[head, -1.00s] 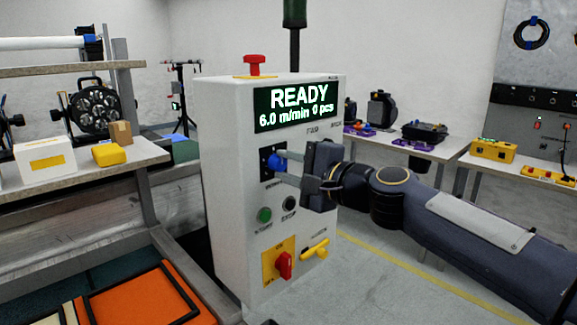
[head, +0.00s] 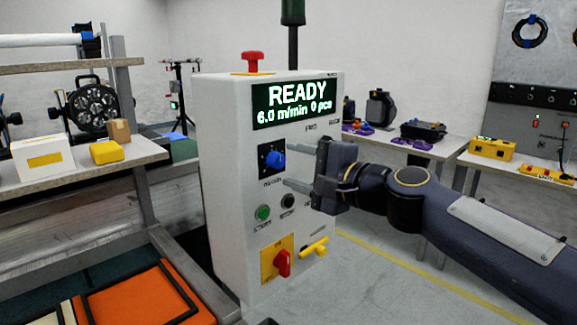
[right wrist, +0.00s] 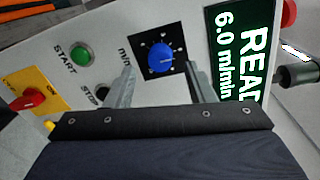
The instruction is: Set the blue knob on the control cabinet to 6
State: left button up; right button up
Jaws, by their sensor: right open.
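The blue knob (head: 275,160) sits on a black square plate on the front of the white control cabinet (head: 225,190). In the right wrist view the blue knob (right wrist: 160,58) shows whole, with a white pointer line and dots around it. The display (head: 294,104) reads READY, 6.0 m/min, 0 pcs. My right gripper (head: 304,166) is open and empty, just right of the knob and apart from it. In the right wrist view its two fingers (right wrist: 158,88) stand on either side below the knob. My left gripper is not in view.
Below the knob are a green START button (head: 263,213), a dark STOP button (head: 288,200), a red rotary switch (head: 282,263) on a yellow plate and a yellow handle (head: 314,248). A red mushroom button (head: 252,62) stands on top. A shelf with boxes is at left.

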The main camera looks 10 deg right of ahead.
jog(key=v, duration=0.5)
jog(key=s+d+f+n+g+h, duration=0.2)
jog(key=s+d+f+n+g, duration=0.15)
jog(key=s+f, duration=0.65)
jog(key=s+d+f+n+g+h, duration=0.2)
jog(key=s+d+f+n+h, duration=0.15)
jog(key=s+f, duration=0.55)
jog(key=s+d+f+n+g+h, duration=0.3)
jog(key=s+f, duration=0.4)
jog(key=f, duration=0.6)
notch_tip(320, 180, up, 16)
jog(key=y+p, duration=0.1)
jog(key=p, duration=1.4)
jog(key=shift+w+r+n, duration=0.2)
jog(key=shift+w+n, duration=0.05)
jog(key=shift+n, duration=0.15)
jog(key=shift+d+f+t, duration=0.1)
jog(key=shift+d+t, duration=0.05)
jog(key=shift+t, duration=0.1)
